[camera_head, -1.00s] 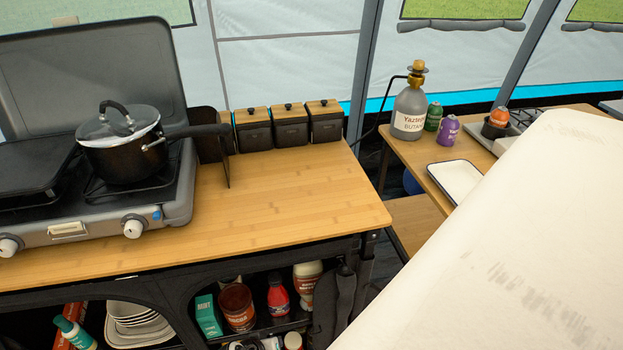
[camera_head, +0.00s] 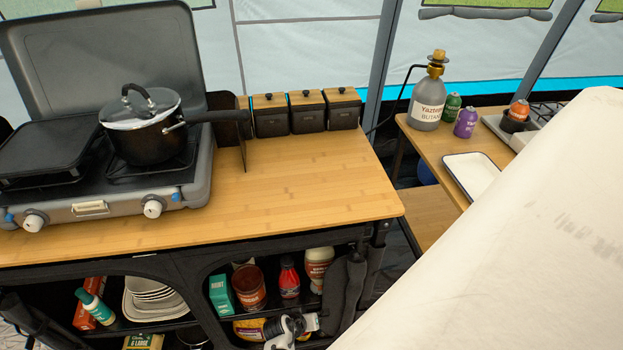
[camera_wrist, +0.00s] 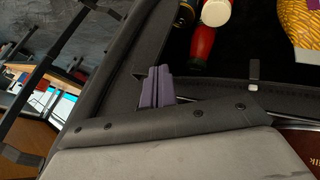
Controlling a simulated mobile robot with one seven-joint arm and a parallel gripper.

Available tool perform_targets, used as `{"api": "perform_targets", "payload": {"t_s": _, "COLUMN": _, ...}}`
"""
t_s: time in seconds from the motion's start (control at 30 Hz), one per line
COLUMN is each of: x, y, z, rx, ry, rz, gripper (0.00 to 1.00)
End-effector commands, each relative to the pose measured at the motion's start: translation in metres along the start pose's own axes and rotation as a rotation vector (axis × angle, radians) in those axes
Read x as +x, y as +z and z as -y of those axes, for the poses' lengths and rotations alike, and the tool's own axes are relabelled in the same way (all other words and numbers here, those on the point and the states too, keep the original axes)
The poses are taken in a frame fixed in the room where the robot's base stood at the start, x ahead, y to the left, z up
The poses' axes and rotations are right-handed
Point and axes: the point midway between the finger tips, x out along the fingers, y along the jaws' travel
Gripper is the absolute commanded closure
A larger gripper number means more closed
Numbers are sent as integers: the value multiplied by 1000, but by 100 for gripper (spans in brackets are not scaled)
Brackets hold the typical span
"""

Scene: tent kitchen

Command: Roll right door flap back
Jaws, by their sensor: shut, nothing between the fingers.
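Dark grey fabric with straps (camera_head: 347,290) hangs bunched at the right edge of the right shelf opening under the counter; it looks like the right door flap. In the wrist view a dark fabric edge with snap buttons (camera_wrist: 168,129) runs across the lower middle, above a paler grey panel (camera_wrist: 175,158). My gripper (camera_wrist: 158,72) is shut and empty. Its purple-grey fingers are close to the fabric edge; I cannot tell whether they touch it. In the head view, what looks like my wrist shows low in front of the right opening.
The shelf holds a red bottle (camera_head: 289,278), a jar (camera_head: 249,287), a white-capped bottle (camera_head: 318,265) and a teal box (camera_head: 221,295). A counter (camera_head: 300,190) with a stove (camera_head: 90,210) and pot (camera_head: 142,130) is above. The head view's lower right is blocked.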

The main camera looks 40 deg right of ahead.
Motion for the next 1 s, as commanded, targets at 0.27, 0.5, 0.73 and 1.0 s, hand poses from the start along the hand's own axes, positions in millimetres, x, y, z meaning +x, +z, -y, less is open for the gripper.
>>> {"api": "perform_targets", "payload": {"t_s": 0.27, "x": 1, "y": 0, "z": -1, "rx": 0, "ry": 0, "rz": 0, "gripper": 100}}
{"api": "perform_targets", "payload": {"t_s": 0.5, "x": 10, "y": -1, "z": -19, "rx": 3, "ry": 1, "rz": -1, "gripper": 100}}
{"api": "perform_targets", "payload": {"t_s": 0.73, "x": 25, "y": 0, "z": -47, "rx": 0, "ry": 0, "rz": 0, "gripper": 100}}
{"api": "perform_targets", "payload": {"t_s": 1.0, "x": 26, "y": 0, "z": -50, "rx": 2, "ry": 4, "rz": 0, "gripper": 100}}
